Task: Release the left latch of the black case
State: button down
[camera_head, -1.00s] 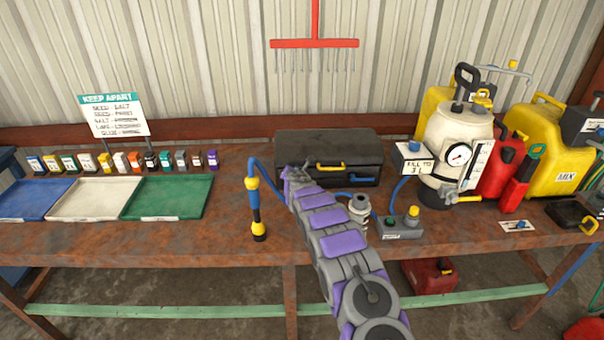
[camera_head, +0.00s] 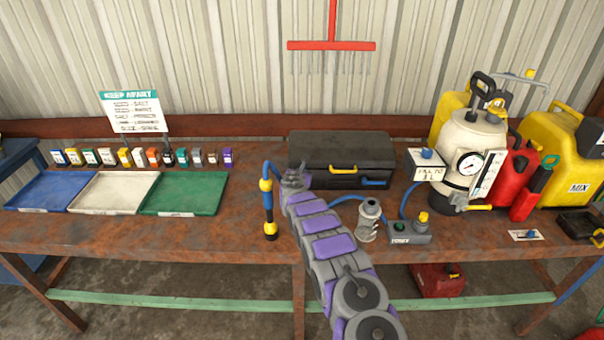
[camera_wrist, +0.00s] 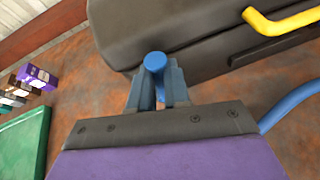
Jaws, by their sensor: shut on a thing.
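The black case (camera_head: 345,150) stands closed on the bench, with a yellow handle (camera_head: 343,168) and a blue right latch (camera_head: 374,183) on its front. My gripper (camera_head: 296,178) is at the case's front left corner, where my own arm covers the left latch in the head view. In the wrist view, the fingers of my gripper (camera_wrist: 158,92) are shut on a blue round-ended piece (camera_wrist: 155,63), which looks like the left latch, close against the front of the case (camera_wrist: 160,30).
A blue and yellow wand (camera_head: 268,205) stands just left of my arm, and its blue hose (camera_wrist: 290,103) runs behind my gripper. A metal canister (camera_head: 368,218) and a grey switch box (camera_head: 409,232) are at the right. Coloured trays (camera_head: 185,193) lie left.

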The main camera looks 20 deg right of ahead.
jog(key=shift+a+f, duration=0.1)
jog(key=shift+f, duration=0.2)
jog(key=c, duration=1.5)
grip_release()
jog(key=shift+s, duration=0.1)
jog(key=shift+c, duration=0.2)
jog(key=o, duration=0.3)
jog(key=shift+w+f, duration=0.1)
jog(key=shift+w, duration=0.1)
jog(key=shift+o, duration=0.7)
jog(key=shift+r, duration=0.2)
jog(key=shift+s, duration=0.1)
jog(key=v, duration=1.7)
jog(key=shift+b, duration=0.45)
jog(key=shift+s, duration=0.1)
jog(key=shift+c, duration=0.2)
